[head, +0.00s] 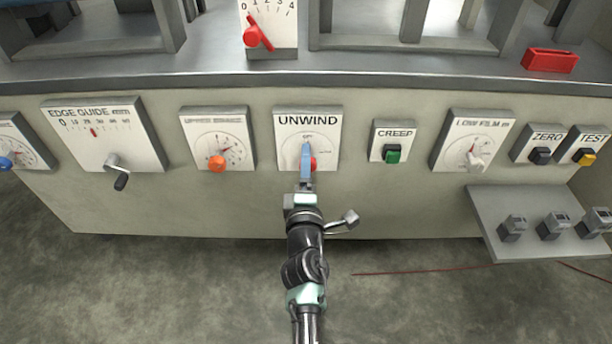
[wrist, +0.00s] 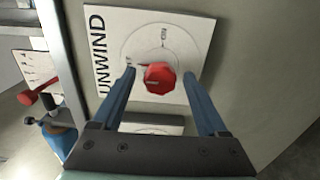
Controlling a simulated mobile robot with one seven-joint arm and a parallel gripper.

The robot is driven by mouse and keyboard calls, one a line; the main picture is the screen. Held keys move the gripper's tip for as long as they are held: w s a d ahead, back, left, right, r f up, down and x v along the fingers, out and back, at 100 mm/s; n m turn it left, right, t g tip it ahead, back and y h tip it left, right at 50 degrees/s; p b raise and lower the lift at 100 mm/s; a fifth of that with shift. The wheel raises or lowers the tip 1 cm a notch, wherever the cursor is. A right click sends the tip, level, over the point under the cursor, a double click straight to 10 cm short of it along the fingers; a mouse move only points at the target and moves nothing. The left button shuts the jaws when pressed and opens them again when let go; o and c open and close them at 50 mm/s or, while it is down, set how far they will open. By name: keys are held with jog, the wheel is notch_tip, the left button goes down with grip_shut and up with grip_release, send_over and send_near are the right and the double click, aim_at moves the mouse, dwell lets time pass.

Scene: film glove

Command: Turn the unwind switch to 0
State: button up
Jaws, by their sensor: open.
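The unwind switch is a red faceted knob (wrist: 160,78) on a white plate (wrist: 112,18) marked UNWIND. In the head view the knob (head: 314,164) is partly hidden behind my gripper (head: 306,150). A small pointer mark shows on the knob's left side in the wrist view, towards the UNWIND lettering. The label there is partly covered by a finger, and I cannot read it surely. In the wrist view my gripper (wrist: 160,76) is open, with one blue finger on each side of the knob. I cannot tell whether either finger touches it.
The orange brake knob (head: 217,163) is to the left and the green CREEP button (head: 392,154) to the right. An edge guide crank (head: 119,175) sticks out further left. A grey shelf (head: 487,212) juts out at lower right. A red-handled lever (head: 252,37) stands above.

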jog(key=s+p, duration=0.2)
jog(key=s, duration=1.1)
jog(key=shift+p, duration=0.3)
jog(key=shift+w, duration=0.1)
jog(key=w+d+r+m+t+h+p, duration=0.2)
jog(key=r+m, duration=0.3)
jog(key=r, duration=1.2)
jog(key=w+d+r+m+t+h+p, duration=0.1)
jog(key=d+r+m+t+p, duration=0.35)
jog(key=r, duration=1.25)
jog(key=s+a+r+m+t+y+p, duration=0.1)
jog(key=s+a+r+m, duration=0.3)
jog(key=r, duration=0.6)
jog(key=s+r+m+t+y+p, duration=0.1)
jog(key=s+r+m, duration=0.1)
jog(key=s+r, duration=0.5)
jog(key=s+a+r+m+t+y, duration=0.1)
jog(key=s+a+r+m, duration=0.15)
jog(key=r, duration=0.95)
notch_tip(320, 180, up, 38)
jog(key=p, duration=3.8)
jog(key=shift+s+d, duration=0.15)
jog(key=shift+s, duration=0.15)
